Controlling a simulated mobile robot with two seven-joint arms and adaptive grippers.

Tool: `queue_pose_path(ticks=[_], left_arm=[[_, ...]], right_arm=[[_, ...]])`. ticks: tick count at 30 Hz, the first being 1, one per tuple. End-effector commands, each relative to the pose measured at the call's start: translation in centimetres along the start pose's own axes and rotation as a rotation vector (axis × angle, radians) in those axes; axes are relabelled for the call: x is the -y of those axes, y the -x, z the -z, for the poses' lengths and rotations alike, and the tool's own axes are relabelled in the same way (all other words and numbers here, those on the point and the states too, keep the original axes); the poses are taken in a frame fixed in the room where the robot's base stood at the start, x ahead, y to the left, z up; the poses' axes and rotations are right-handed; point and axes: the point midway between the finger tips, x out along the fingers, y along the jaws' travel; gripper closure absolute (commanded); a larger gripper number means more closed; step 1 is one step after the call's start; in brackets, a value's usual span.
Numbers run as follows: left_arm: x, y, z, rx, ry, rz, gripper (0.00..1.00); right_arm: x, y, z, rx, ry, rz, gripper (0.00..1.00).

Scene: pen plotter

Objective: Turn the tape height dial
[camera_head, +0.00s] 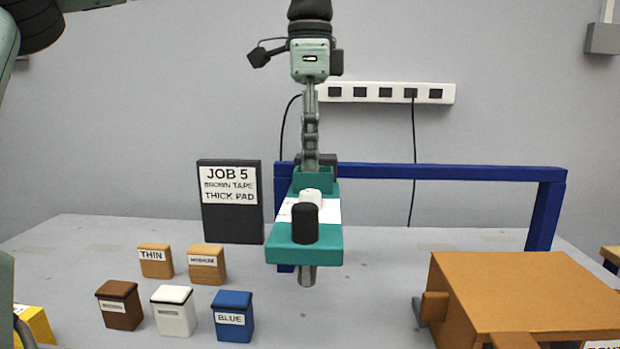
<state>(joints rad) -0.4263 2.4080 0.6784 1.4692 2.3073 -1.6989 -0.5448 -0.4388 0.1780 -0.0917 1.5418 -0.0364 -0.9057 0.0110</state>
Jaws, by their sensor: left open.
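A teal head unit (277,256) stands in the middle of the view at the left end of a blue beam. On it are a black round knob (304,224) and a paler knob (310,196) behind it, beside a white label (329,211). I cannot tell which knob is the tape height dial. My left gripper (317,160) points down from the top, just above the back of the head unit. It is open, seen side-on, with nothing visibly held; its fingertips are partly hidden by the teal bracket. My right gripper is not in view.
The blue beam (450,172) runs right to a post. A black sign (233,228) reads JOB 5, brown tape, thick pad. Small brown, white and blue blocks (233,300) and tan blocks (156,268) stand at front left. A cardboard box (530,285) is at right.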

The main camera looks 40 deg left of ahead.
Motion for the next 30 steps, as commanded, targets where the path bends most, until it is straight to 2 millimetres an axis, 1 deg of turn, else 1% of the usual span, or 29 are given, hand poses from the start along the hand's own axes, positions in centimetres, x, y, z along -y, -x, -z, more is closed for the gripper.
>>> queue_pose_path(ticks=[1, 3, 6, 10, 15, 30], left_arm=[[0.0, 1.2, 0.1, -0.002, 0.001, 0.002, 0.49], [0.0, 2.5, 0.1, -0.001, 0.002, 0.002, 0.49], [0.0, 4.0, 0.1, 0.0, 0.001, 0.002, 0.49], [0.0, 5.3, 0.1, -0.001, 0.001, 0.0, 0.49], [0.0, 5.7, 0.0, 0.0, -0.001, -0.001, 0.49], [0.0, 5.7, 0.0, 0.0, 0.0, -0.001, 0.49]], right_arm=[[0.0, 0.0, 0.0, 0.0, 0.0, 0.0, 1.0], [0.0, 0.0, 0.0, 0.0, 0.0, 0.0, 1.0], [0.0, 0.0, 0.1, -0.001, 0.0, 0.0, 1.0], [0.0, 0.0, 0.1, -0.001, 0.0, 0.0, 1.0], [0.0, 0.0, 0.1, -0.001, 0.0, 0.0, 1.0], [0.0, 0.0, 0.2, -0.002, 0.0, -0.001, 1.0]])
